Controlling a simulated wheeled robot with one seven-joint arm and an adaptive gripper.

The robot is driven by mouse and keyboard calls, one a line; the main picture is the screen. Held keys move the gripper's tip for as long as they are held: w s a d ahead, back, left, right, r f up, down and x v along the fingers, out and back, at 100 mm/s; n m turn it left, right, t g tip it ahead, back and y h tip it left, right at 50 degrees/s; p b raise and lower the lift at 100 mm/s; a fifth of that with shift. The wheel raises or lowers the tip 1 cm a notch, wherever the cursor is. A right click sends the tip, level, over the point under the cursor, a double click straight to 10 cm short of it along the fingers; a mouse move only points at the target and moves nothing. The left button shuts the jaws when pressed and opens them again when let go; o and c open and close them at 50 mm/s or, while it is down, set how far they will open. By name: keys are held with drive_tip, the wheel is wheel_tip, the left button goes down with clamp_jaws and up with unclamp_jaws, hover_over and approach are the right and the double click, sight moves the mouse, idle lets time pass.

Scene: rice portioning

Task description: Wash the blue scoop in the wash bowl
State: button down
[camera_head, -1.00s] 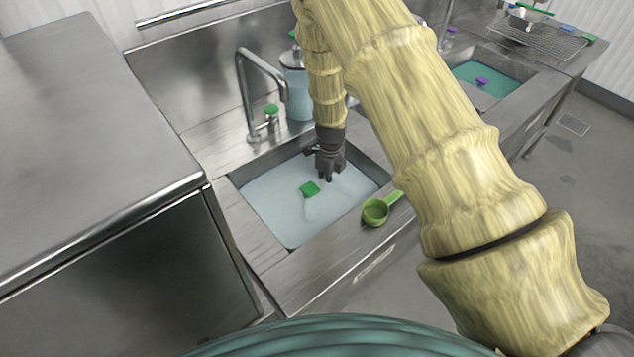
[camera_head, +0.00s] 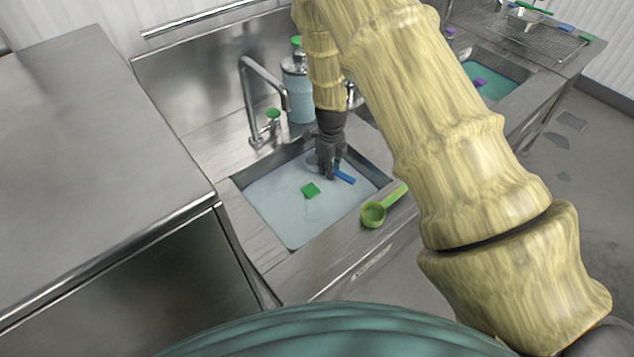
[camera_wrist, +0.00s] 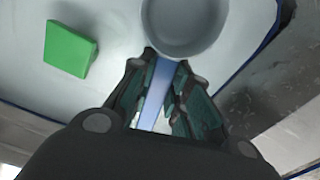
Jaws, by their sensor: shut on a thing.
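The wash bowl is a square steel sink basin (camera_head: 363,160) filled with cloudy pale water. My gripper (camera_head: 329,171) points down over its far right part, close to the water. It is shut on the handle of the blue scoop (camera_head: 344,176); the blue handle end sticks out to the right of the fingers. In the wrist view, the handle (camera_wrist: 157,92) runs between the fingers (camera_wrist: 166,75), and the round, greyish scoop cup (camera_wrist: 184,22) lies just beyond the fingertips. I cannot tell how much of the cup is under water.
A green block (camera_head: 310,190) is in the basin, left of my gripper. A green scoop (camera_head: 375,213) lies on the front right rim. A faucet (camera_head: 262,95) and a pump bottle (camera_head: 299,88) stand behind. Another basin (camera_head: 497,82) with teal liquid is farther right.

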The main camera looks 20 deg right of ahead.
wheel_tip(320, 180, up, 12)
drive_tip(key=p, duration=0.8)
drive_tip(key=shift+r, duration=0.25)
drive_tip(key=shift+s+f, duration=0.1)
idle(1.4)
